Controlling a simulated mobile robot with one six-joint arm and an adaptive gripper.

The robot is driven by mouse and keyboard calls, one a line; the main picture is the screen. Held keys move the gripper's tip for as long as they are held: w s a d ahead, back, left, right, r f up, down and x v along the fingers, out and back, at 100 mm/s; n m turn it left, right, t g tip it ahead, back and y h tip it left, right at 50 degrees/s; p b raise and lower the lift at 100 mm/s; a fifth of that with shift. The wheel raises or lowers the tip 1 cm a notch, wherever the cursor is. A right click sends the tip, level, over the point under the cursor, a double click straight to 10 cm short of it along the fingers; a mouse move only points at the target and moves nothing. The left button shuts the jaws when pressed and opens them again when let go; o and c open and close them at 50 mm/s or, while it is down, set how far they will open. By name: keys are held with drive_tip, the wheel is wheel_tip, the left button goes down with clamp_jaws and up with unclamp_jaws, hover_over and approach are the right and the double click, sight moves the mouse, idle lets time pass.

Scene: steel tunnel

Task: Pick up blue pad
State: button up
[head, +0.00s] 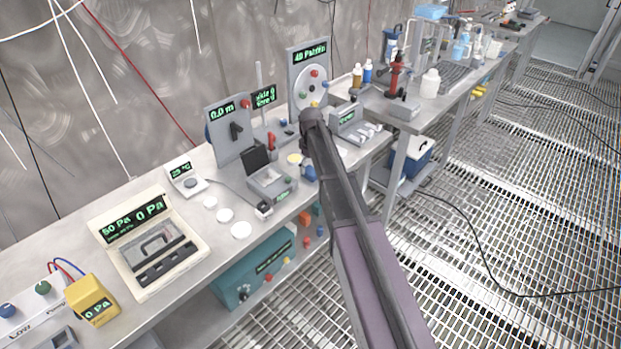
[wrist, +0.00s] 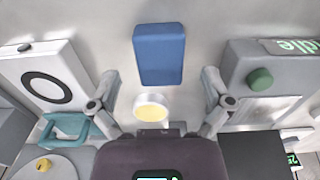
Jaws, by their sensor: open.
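The blue pad (wrist: 159,55) is a flat blue rectangle with rounded corners, lying on the grey surface in the upper middle of the wrist view. My gripper (wrist: 158,93) is open, with one finger on each side of the picture's middle. The pad lies beyond the fingertips, roughly centred between them, and nothing is held. A small white round piece with a pale yellow top (wrist: 150,108) sits nearer, between the fingers.
In the wrist view, a grey box with a green knob (wrist: 260,79) stands right, a white plate with a black ring (wrist: 46,88) left, and a teal handle (wrist: 64,128) lower left. In the head view, instruments crowd the bench; white discs (head: 241,230) lie left of my arm.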

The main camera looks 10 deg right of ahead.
drive_tip(key=shift+f+b, duration=0.9)
drive_tip(key=shift+f, duration=0.3)
drive_tip(key=shift+c, duration=0.2)
drive_tip(key=c, duration=1)
drive_tip(key=shift+r, duration=0.2)
wheel_tip(320, 180, up, 4)
drive_tip(key=p, duration=0.4)
drive_tip(key=shift+f, duration=0.1)
drive_tip(key=s+p, duration=0.1)
drive_tip(key=s, duration=1.5)
drive_tip(key=shift+r, duration=0.4)
